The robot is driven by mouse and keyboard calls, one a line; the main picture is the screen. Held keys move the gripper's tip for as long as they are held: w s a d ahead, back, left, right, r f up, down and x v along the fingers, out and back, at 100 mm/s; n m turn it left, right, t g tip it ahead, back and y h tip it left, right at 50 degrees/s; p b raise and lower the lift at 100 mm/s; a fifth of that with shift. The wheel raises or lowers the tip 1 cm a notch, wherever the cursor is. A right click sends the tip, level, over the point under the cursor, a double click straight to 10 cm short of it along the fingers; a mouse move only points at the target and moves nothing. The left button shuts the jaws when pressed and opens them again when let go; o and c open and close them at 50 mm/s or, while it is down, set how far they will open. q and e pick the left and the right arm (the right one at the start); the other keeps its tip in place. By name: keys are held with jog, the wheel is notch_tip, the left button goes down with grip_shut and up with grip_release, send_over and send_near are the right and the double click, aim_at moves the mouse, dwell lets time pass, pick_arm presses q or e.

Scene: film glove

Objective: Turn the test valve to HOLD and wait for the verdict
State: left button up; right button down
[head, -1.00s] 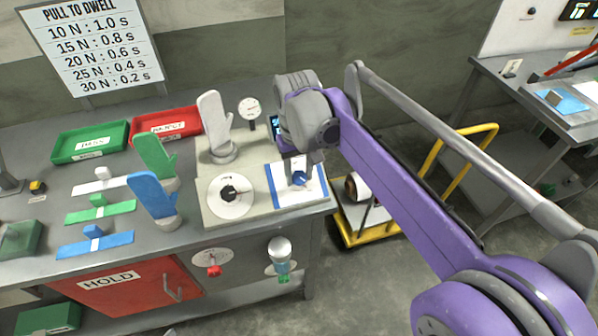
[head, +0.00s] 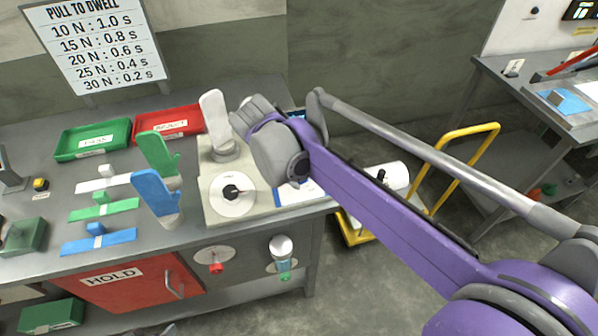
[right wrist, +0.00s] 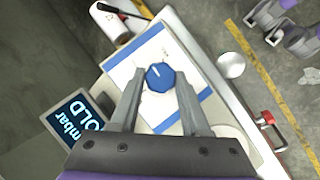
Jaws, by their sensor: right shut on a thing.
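The test valve is a blue knob (right wrist: 160,76) with a white pointer line, on a white plate with blue stripes (right wrist: 122,72). My right gripper (right wrist: 159,80) has a finger on each side of the knob and is shut on it. The pointer line tilts up-left in the right wrist view. In the head view my right wrist covers the knob, and only part of the plate (head: 302,193) shows. My left gripper is not clearly in view.
A round dial (head: 232,194) and a white glove form (head: 217,122) stand left of the plate. Green (head: 155,153) and blue (head: 156,195) glove forms, a green tray (head: 92,139) and a red tray (head: 168,122) are further left. A yellow cart (head: 357,235) stands right of the bench.

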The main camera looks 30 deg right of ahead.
jog(key=shift+s+a+f+n+t+h, duration=0.1)
jog(key=shift+n+t+h, duration=0.3)
jog(key=shift+n, duration=0.65)
jog(key=shift+n+t+h, duration=0.3)
jog(key=shift+n+h, duration=0.1)
jog(key=shift+n, duration=0.65)
jog(key=shift+c, duration=1.9)
grip_release()
jog(key=v, duration=1.1)
jog(key=shift+f, duration=0.15)
